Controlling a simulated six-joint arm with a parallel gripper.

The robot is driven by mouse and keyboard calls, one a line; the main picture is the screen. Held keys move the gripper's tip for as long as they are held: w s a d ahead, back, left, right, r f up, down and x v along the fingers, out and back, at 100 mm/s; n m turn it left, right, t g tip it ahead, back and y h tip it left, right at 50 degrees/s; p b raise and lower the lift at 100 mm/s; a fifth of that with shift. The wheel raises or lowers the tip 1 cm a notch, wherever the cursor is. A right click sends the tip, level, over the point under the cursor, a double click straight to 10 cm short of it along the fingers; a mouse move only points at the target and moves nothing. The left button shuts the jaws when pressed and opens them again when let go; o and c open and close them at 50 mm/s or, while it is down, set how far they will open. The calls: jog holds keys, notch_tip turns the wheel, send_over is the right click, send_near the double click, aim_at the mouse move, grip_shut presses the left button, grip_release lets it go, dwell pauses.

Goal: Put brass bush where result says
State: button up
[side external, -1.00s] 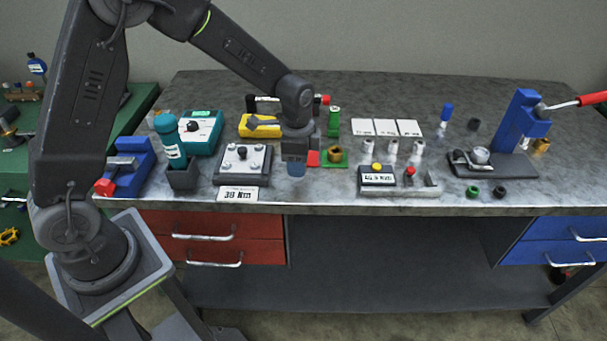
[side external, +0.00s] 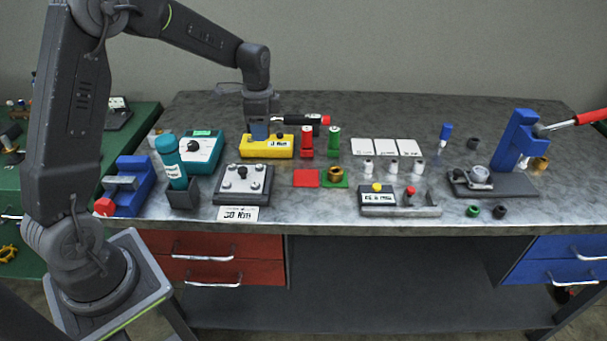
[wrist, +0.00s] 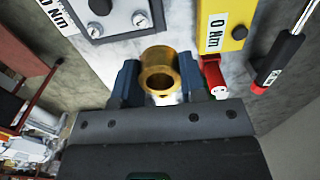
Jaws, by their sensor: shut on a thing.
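In the wrist view a brass bush (wrist: 160,72), a gold ring with a round bore, sits between the two blue fingers of my gripper (wrist: 160,85), which is shut on it. In the side view my gripper (side external: 258,132) hangs over or in front of the yellow meter (side external: 268,149); the held bush is hidden there. The meter's display seems to end in "0 Nm". A red square (side external: 306,178) is bare. Another brass bush (side external: 337,173) stands on the green square (side external: 341,184) beside it.
A bolted plate (side external: 243,184) with an Nm card (side external: 238,213) lies front left. White cards (side external: 387,146) and a blue press (side external: 513,140) are further right.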

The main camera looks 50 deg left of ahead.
send_over(306, 178)
notch_tip(306, 178, down, 7)
jog(key=shift+r, duration=0.15)
jog(key=shift+f, duration=2.05)
jog(key=shift+f, duration=0.15)
jog(key=o, duration=1)
jog(key=shift+o, duration=0.2)
notch_tip(306, 178, up, 12)
jog(key=shift+r, duration=0.25)
